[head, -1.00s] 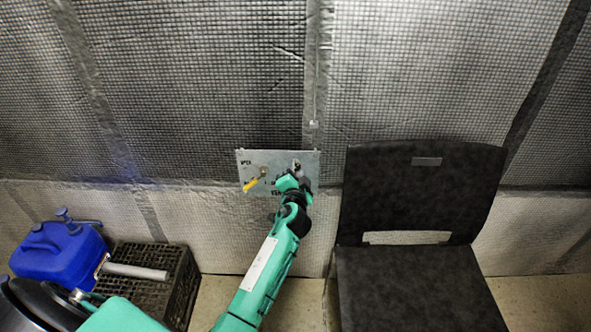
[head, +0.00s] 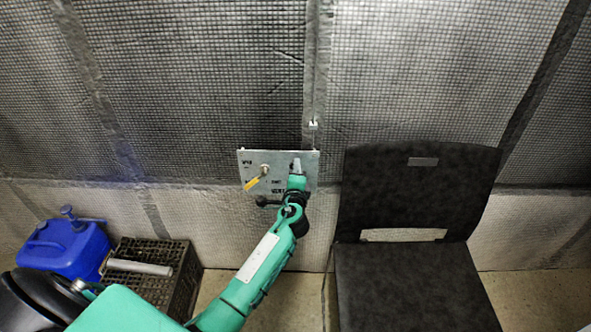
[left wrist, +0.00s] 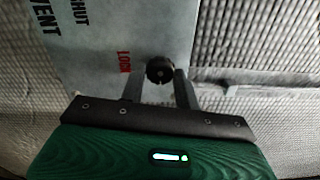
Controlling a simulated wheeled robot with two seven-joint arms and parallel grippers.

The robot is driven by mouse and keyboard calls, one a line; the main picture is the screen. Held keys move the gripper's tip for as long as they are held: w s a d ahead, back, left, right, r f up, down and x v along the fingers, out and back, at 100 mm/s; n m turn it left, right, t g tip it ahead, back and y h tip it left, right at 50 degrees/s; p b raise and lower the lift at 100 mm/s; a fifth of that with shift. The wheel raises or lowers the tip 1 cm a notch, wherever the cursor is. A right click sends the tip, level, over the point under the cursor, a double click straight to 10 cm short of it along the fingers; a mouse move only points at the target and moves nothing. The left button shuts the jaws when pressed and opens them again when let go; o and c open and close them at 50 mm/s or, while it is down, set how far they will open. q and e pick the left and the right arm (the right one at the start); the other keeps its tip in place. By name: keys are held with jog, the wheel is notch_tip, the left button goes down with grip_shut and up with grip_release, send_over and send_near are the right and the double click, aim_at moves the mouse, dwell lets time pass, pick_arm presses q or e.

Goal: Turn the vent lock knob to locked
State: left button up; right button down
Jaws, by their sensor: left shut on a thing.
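A grey metal panel (head: 280,158) is on the quilted wall, with a yellow-handled lever (head: 255,181) on its left side. The vent lock knob (left wrist: 160,68) is small, dark and round in the left wrist view, beside the red word LOCK (left wrist: 124,62). My left gripper (head: 297,165) is at the panel's right side. In the left wrist view its two fingers (left wrist: 159,82) stand on either side of the knob, shut on it. The knob is largely hidden by the gripper in the head view. My right gripper is in neither view.
A black chair (head: 420,195) stands right of the panel, close to my left arm. A black crate (head: 175,255) with a grey cylinder (head: 140,267) and a blue canister (head: 65,250) are at the lower left. Bare floor shows between crate and chair.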

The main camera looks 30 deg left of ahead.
pick_arm(q)
jog(key=shift+f+m, duration=0.1)
jog(key=shift+m, duration=0.3)
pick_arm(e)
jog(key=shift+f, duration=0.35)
pick_arm(q)
jog(key=o, duration=1)
jog(key=v, duration=1.4)
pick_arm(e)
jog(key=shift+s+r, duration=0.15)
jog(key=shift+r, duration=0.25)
